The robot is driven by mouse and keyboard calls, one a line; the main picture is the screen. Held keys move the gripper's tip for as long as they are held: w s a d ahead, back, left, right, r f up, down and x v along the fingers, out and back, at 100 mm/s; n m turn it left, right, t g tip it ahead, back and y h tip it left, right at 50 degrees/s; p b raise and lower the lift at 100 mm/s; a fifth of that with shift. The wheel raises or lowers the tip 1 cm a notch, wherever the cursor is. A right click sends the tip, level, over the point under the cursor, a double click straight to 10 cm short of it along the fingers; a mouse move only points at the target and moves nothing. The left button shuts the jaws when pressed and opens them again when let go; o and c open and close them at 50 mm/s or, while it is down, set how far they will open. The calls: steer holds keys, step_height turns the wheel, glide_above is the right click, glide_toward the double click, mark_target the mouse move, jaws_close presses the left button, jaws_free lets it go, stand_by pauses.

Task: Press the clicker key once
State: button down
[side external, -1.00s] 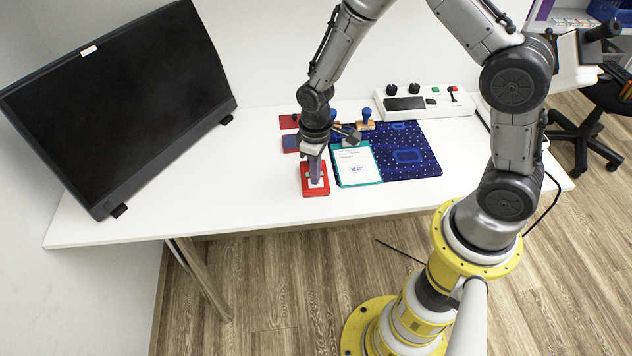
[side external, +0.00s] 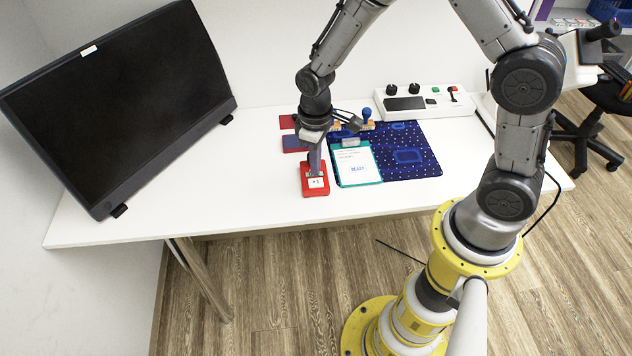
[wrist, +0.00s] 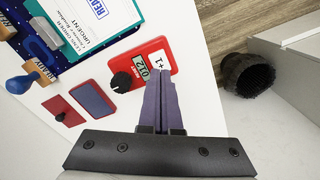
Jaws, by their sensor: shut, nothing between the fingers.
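The clicker (side external: 316,189) is a red box on the white table, just below my gripper (side external: 315,173) in the side view. In the wrist view the clicker (wrist: 164,46) shows a black knob (wrist: 121,82), a small counter window (wrist: 141,67) that seems to read 012, and a white key marked +1 (wrist: 158,59). My gripper (wrist: 160,77) is shut and empty, pointing down. Its fingertips appear close over the key's near edge in the wrist view. I cannot tell whether they touch it.
A blue ink pad (wrist: 93,98) and a red pad (wrist: 62,110) lie beside the clicker. A teal clipboard (side external: 361,183) rests on a dark blue mat (side external: 425,165). A stamp (side external: 367,114), a control box (side external: 450,100) and a monitor (side external: 120,100) stand farther off. The table's front edge is near.

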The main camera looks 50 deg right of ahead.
steer(key=shift+r, duration=2.1)
steer(key=shift+r, duration=1.2)
stand_by(3.5)
step_height(320, 180, up, 8)
steer(key=t, duration=0.2)
glide_above(316, 181)
steer(key=s+d+r+m+t, duration=0.1)
steer(key=s+d+r+t, duration=0.15)
steer(key=s+r, duration=0.5)
steer(key=s+r+m+t, duration=0.1)
steer(key=s+r+m, duration=0.1)
steer(key=s, duration=1)
steer(key=shift+s+a, duration=0.2)
steer(key=shift+s, duration=0.1)
